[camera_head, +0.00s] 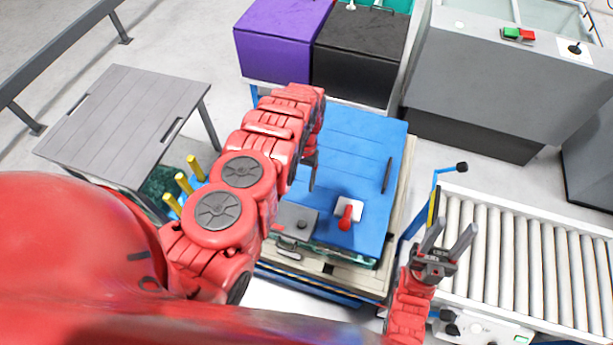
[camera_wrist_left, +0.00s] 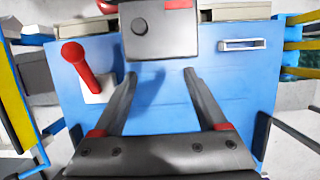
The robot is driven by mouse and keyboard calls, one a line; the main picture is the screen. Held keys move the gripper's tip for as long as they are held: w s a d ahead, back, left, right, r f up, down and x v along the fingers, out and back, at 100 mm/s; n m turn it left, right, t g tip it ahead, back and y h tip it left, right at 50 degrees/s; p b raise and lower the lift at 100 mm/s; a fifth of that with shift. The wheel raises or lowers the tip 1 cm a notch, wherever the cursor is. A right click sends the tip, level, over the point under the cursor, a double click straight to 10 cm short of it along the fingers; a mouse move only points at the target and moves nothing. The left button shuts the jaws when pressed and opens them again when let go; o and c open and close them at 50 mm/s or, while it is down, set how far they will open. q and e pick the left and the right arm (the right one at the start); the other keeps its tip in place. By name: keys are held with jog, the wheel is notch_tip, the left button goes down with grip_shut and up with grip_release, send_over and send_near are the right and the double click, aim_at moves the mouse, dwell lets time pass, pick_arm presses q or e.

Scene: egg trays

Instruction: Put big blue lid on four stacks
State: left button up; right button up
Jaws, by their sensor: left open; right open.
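The big blue lid (camera_head: 345,155) lies flat over a dark green layer (camera_head: 345,256) on a pale pallet (camera_head: 330,277); the stacks beneath are mostly hidden. My left arm crosses over the lid's left side. In the head view, my left gripper (camera_head: 314,170) is mostly hidden behind the arm, with dark finger parts showing above the lid. In the left wrist view, this gripper (camera_wrist_left: 188,72) is open and empty, its fingers spread over the blue lid (camera_wrist_left: 225,82). My right gripper (camera_head: 450,236) is open and empty, right of the pallet, beside the roller conveyor.
A red-handled piece on a white plate (camera_head: 342,203) and a grey box with a dark knob (camera_head: 297,218) appear at the lid's near part. Purple (camera_head: 275,40) and black (camera_head: 355,60) boxes stand behind. A grey table (camera_head: 125,120) is left, a roller conveyor (camera_head: 530,260) right.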

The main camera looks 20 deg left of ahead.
pick_arm(q)
notch_tip(320, 180, down, 15)
jog(key=b, duration=1.2)
jog(key=shift+w+a+f, duration=0.1)
